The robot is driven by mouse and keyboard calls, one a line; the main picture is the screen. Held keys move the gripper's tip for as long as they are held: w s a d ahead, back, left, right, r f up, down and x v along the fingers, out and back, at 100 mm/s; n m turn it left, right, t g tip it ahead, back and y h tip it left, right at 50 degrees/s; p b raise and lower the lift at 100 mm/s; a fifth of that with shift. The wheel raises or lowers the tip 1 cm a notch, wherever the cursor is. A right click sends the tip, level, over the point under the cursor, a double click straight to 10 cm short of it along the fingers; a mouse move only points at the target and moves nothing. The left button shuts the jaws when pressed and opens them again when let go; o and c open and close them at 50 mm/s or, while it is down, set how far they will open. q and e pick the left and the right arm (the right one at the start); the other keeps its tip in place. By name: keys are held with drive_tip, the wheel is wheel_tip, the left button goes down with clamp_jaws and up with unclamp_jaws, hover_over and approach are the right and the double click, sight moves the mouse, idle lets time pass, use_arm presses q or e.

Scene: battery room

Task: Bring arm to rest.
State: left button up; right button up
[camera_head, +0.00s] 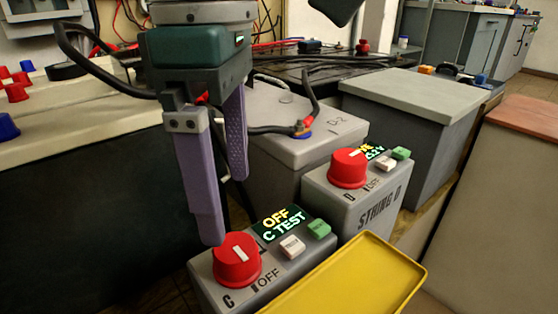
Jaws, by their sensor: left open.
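My left gripper (226,210) reaches down from the upper left with two purple fingers. The fingers stand apart with nothing seen between them. The nearer fingertip is just above and behind the red knob (237,260) of the grey box marked C; I cannot tell whether it touches. The C box display (283,224) reads "OFF" and "C TEST". To its right is the box marked STRING D (370,210) with its own red knob (348,167). My right gripper is not in view; a dark part shows at the top edge.
A yellow tray (350,278) lies at the front, close to the C box. A grey battery marked D-2 (300,150) stands behind the boxes, with cables around it. A grey cabinet (410,120) is to the right. A bench with red and blue caps (15,92) is at left.

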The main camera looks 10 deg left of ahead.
use_arm(q)
drive_tip(key=shift+r, duration=0.7)
